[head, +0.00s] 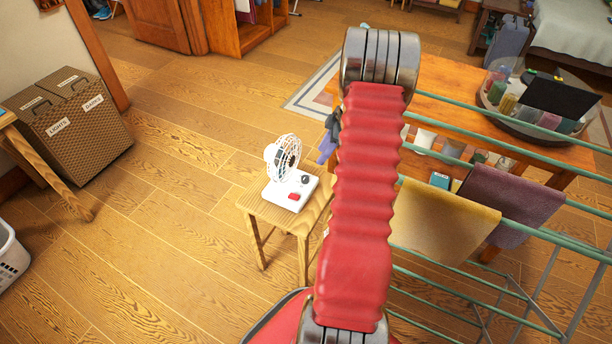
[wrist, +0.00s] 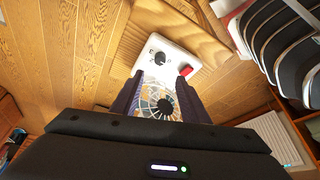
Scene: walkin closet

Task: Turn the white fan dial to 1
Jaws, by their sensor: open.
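The white fan (head: 283,158) stands upright on a small wooden stool (head: 258,207). Its white base carries a dark round dial (head: 305,180) and a red switch (head: 292,196). In the wrist view the dial (wrist: 159,58) lies just beyond my fingertips, beside the red switch (wrist: 186,71). The marks around the dial are too small to read. The fan cage (wrist: 160,102) shows between my fingers. My gripper (wrist: 160,78) is open and holds nothing. In the head view only a bit of the gripper (head: 326,147) shows past my red arm.
A green drying rack with a yellow towel (head: 440,220) and a purple towel (head: 510,200) stands to the right. A wooden table (head: 450,85) is behind it. A wicker hamper (head: 70,120) stands at the left. Open floor lies left of the stool.

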